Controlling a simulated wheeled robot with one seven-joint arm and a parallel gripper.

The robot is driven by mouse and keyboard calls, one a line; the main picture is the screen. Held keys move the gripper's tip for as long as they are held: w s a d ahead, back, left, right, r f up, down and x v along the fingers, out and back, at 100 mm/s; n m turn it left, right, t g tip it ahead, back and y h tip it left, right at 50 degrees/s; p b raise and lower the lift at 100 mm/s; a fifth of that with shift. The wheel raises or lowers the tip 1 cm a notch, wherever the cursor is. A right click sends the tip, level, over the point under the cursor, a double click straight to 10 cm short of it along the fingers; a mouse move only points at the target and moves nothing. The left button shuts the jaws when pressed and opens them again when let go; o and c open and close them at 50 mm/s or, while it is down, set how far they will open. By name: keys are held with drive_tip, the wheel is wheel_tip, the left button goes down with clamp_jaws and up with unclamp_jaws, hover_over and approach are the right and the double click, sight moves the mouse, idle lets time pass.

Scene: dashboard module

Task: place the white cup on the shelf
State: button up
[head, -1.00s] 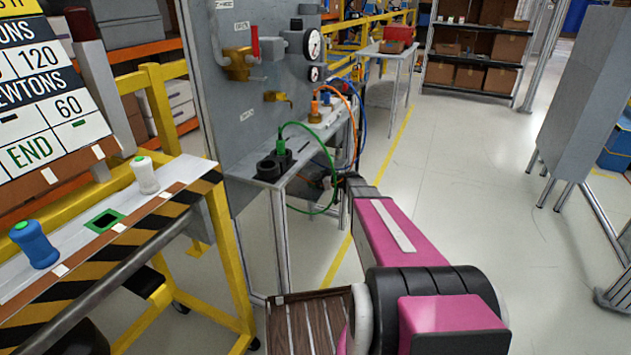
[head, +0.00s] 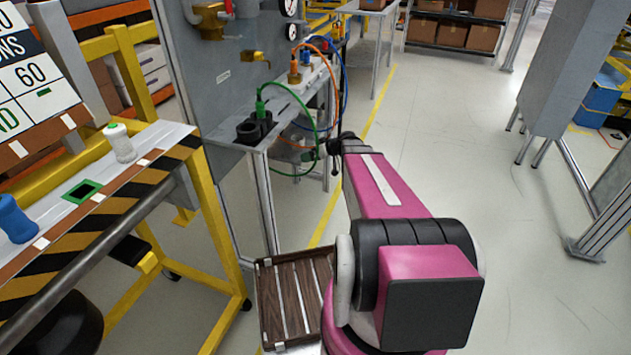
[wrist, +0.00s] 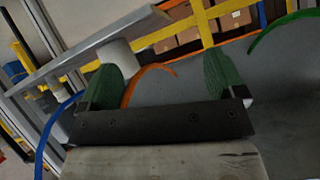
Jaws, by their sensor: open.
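A white cup-like container with a green top (head: 120,143) stands upright on the grey ledge (head: 165,136) of the yellow rack, at the left of the head view. A blue container (head: 15,220) stands on the same ledge, cut by the left edge. My gripper (wrist: 160,72) shows in the wrist view with its two green fingers apart and nothing clearly between them. In the head view its fingers are not clearly visible past my pink arm, well right of the white container. A white cylinder (wrist: 116,56) in the wrist view lies behind the left finger; I cannot tell what it is.
A grey panel with valves and gauges (head: 215,75) stands behind a narrow shelf (head: 250,140) with green, orange and blue cables (head: 314,120). A green-framed square opening (head: 83,190) lies between the containers. Open floor (head: 450,140) is at right, beside a grey cabinet (head: 565,65).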

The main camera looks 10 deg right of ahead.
drive_tip(key=s+a+m+g+h, duration=0.3)
drive_tip(key=s+m+g+h, duration=0.3)
drive_tip(key=s, duration=1.5)
drive_tip(key=m+h, duration=0.2)
drive_tip(key=h, duration=0.1)
drive_tip(key=shift+s+a+h, duration=0.2)
drive_tip(key=shift+s+h, duration=0.15)
drive_tip(key=shift+h, duration=0.05)
